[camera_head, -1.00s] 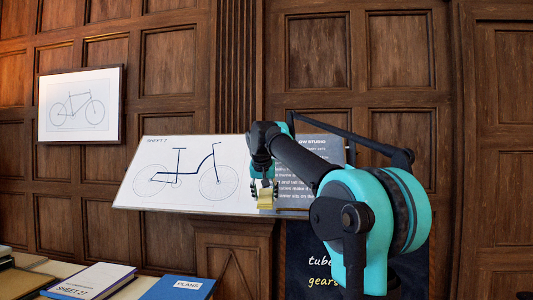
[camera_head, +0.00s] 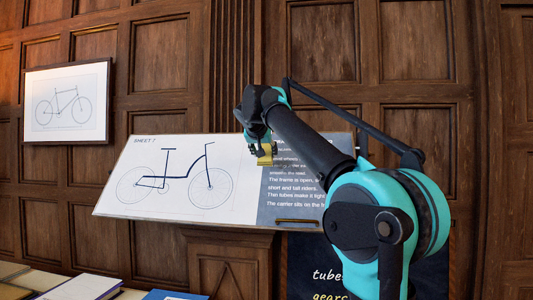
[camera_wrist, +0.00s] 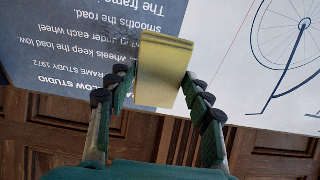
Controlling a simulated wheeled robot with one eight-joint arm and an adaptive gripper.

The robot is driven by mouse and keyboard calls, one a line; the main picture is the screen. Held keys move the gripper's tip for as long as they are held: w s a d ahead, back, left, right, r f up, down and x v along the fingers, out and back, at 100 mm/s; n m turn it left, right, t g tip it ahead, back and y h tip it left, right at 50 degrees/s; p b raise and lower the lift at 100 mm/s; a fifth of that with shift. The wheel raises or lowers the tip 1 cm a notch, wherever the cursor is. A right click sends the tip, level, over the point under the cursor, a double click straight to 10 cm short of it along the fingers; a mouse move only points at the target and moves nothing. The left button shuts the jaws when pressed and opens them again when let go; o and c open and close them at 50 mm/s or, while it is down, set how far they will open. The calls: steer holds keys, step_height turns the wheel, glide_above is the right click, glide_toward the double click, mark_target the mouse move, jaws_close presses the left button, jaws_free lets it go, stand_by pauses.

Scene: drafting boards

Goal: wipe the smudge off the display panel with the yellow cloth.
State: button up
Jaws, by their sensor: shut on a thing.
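The display panel (camera_head: 225,210) is a slanted board with a bicycle drawing on white and a grey-blue text part at the right. My gripper (camera_head: 264,148) is over the border between the two parts. In the wrist view my gripper (camera_wrist: 158,90) is shut on the yellow cloth (camera_wrist: 162,70), a folded pad. The cloth (camera_head: 266,158) lies over the text part near the border; I cannot tell whether it touches the panel. A faint dark speckled patch, perhaps the smudge (camera_wrist: 126,44), shows beside the cloth in the wrist view.
A framed bicycle picture (camera_head: 67,102) hangs on the wood-panelled wall at the left. Books (camera_head: 85,287) lie at the lower left. A dark chalkboard (camera_head: 328,265) stands below the panel. A small dark bar (camera_head: 298,221) sits at the panel's lower edge.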

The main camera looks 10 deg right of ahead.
mark_target(294, 167)
steer(key=shift+x, duration=1.25)
steer(key=shift+f+x, duration=0.25)
steer(key=shift+x, duration=1.65)
steer(key=shift+x, duration=0.85)
steer(key=shift+s+f, duration=0.15)
steer(key=shift+s+d, duration=0.7)
steer(key=shift+d, duration=1.45)
steer(key=shift+s+d, duration=0.65)
steer(key=shift+d, duration=1.55)
steer(key=shift+s+d, duration=0.7)
steer(key=shift+d, duration=1.45)
steer(key=shift+w+a+f, duration=0.1)
steer(key=shift+w+a, duration=0.2)
steer(key=shift+a, duration=0.5)
steer(key=shift+w+a, duration=0.35)
steer(key=shift+a, duration=0.5)
steer(key=shift+w+a, duration=0.5)
steer(key=shift+a, duration=1.1)
steer(key=shift+w+a, duration=0.55)
steer(key=shift+a, duration=1.05)
steer(key=shift+w+a, duration=0.5)
steer(key=shift+a, duration=1.1)
